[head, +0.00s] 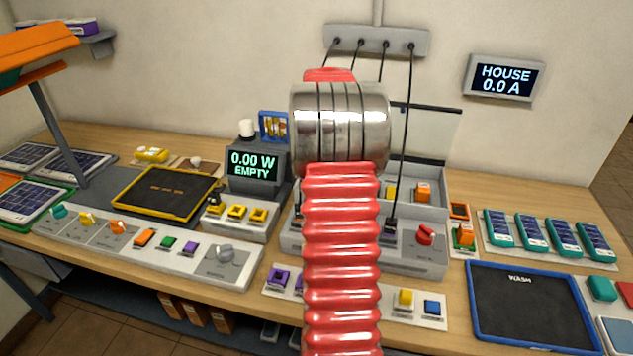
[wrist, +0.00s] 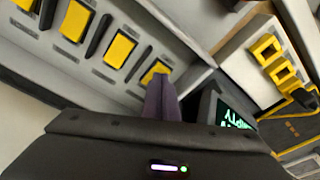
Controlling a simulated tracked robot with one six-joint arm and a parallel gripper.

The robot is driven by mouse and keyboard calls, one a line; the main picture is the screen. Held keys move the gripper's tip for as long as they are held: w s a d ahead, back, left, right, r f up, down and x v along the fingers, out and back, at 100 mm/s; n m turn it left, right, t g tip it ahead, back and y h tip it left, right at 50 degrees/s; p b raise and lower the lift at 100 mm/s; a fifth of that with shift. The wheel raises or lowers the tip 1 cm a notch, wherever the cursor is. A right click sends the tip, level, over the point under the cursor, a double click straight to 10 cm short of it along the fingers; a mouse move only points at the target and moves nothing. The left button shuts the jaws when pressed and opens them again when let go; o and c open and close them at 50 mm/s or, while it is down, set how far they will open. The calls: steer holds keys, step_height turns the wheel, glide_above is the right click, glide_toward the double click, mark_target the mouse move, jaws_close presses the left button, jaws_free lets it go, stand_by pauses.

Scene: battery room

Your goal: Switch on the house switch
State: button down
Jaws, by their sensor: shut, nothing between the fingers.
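The house display (head: 504,77) on the wall at the right reads "HOUSE 0.0 A". A red rotary knob (head: 425,234) sits on the right end of a grey box right of my arm; its label is too small to read, so I cannot tell whether it is the house switch. My gripper (wrist: 161,84) shows in the wrist view with its dark purple fingers together and empty. Its tips are close to the lowest yellow block in a grey rack (wrist: 195,75); I cannot tell whether they touch. In the head view my arm hides the gripper and the middle of the box.
A meter (head: 253,167) reads "0.00 W EMPTY"; it stands left of my arm. A yellow-edged tray (head: 168,192) and a panel of coloured knobs (head: 140,240) are further left. A blue-edged "WASH" mat (head: 530,308) and teal cells (head: 563,238) lie right. Cables hang from the wall bar (head: 376,41).

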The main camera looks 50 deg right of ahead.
steer(key=shift+f, duration=0.6)
stand_by(0.9)
steer(key=shift+r, duration=0.1)
step_height(320, 180, up, 7)
stand_by(1.1)
stand_by(0.5)
